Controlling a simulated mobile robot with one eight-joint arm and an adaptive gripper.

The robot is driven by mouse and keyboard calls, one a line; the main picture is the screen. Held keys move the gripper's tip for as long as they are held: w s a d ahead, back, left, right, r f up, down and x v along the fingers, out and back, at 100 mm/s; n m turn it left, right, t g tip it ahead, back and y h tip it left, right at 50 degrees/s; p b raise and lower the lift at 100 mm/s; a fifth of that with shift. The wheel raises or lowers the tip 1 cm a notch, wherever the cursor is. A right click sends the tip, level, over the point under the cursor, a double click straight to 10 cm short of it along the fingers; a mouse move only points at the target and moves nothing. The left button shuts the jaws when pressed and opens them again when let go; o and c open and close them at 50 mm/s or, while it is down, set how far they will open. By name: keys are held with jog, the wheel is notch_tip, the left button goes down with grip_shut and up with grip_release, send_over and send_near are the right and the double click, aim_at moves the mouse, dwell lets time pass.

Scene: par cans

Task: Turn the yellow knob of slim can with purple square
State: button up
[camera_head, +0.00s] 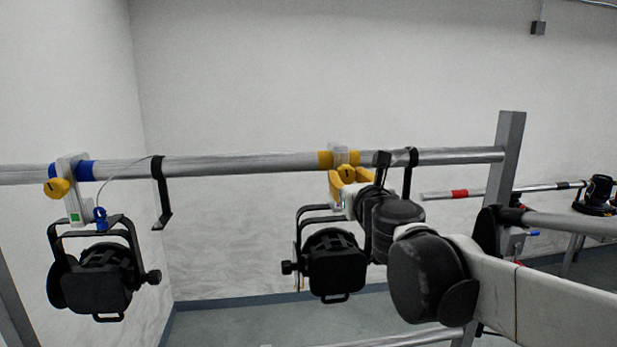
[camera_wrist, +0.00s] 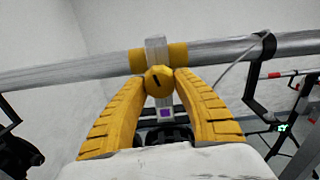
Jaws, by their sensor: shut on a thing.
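The slim can with the purple square (camera_wrist: 165,113) hangs from a clamp on the horizontal bar; its black body (camera_head: 336,262) shows in the head view. Its yellow knob (camera_wrist: 159,80) has a dark slot and sits at the front of the clamp, below the bar. In the head view the knob (camera_head: 347,172) is partly hidden by my gripper. My gripper (camera_wrist: 160,84) has yellow fingers, one on each side of the knob, and is shut on it. The purple square is just below the knob between the fingers. The can's body is mostly hidden behind my gripper in the wrist view.
Another can (camera_head: 97,278) with a green square, a yellow knob and blue tape hangs at the left. A black hook (camera_head: 161,192) hangs between the cans. The metal bar (camera_head: 235,163) runs to an upright post (camera_head: 507,150) at the right. The wall behind is bare.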

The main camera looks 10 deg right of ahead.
jog(key=o, duration=1.2)
jog(key=s, duration=1.2)
jog(key=shift+f, duration=0.1)
